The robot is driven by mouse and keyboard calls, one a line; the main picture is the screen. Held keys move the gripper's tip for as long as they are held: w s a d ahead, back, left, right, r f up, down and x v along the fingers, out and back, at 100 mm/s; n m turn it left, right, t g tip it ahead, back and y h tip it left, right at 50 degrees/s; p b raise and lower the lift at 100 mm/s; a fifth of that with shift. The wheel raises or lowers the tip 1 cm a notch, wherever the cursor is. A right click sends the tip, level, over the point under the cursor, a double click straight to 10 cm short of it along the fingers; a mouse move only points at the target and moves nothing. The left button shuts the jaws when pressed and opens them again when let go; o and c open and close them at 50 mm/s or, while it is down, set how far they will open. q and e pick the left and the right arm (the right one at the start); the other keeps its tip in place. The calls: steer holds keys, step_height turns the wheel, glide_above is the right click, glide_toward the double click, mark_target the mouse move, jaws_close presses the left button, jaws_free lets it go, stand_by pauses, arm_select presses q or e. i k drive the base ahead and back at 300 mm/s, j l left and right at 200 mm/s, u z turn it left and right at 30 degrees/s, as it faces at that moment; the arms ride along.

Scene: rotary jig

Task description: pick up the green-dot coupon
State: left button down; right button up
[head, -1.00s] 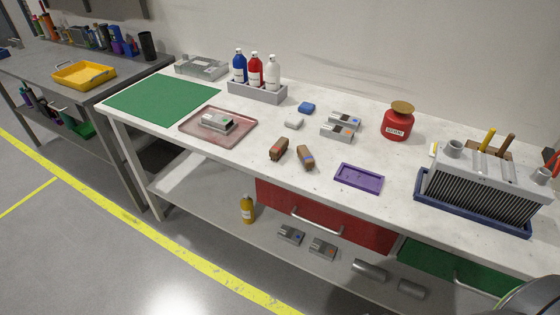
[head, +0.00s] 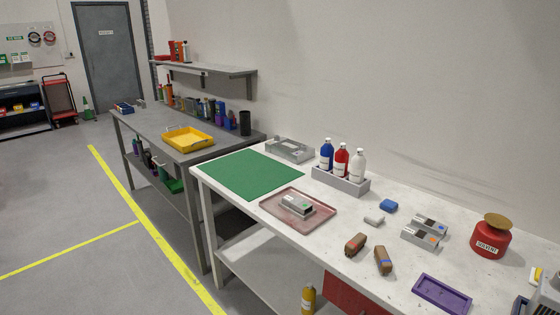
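A grey metal coupon with a green mark (head: 298,206) lies in the pinkish-red tray (head: 324,219) on the white bench, right of the green mat. Two similar grey coupons lie farther right on the bench: one with an orange mark (head: 419,237) and one behind it (head: 431,224) whose mark is hard to make out. Neither of my grippers shows in the head view.
The green mat (head: 252,174) is bare. Behind the tray stand a grey metal fixture (head: 290,150) and a grey rack (head: 340,182) with three bottles. Two brown blocks (head: 355,244), a purple tray (head: 441,293) and a red solvent pot (head: 490,238) lie rightward.

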mark_target(289, 201)
steer(key=z, duration=0.25)
steer(key=i+j+z, duration=0.15)
steer(key=z, duration=0.25)
steer(key=i+j+z, duration=0.1)
steer(key=j+z, duration=0.35)
steer(key=i+j+z, duration=0.1)
steer(key=z, duration=0.3)
steer(key=j+z, duration=0.4)
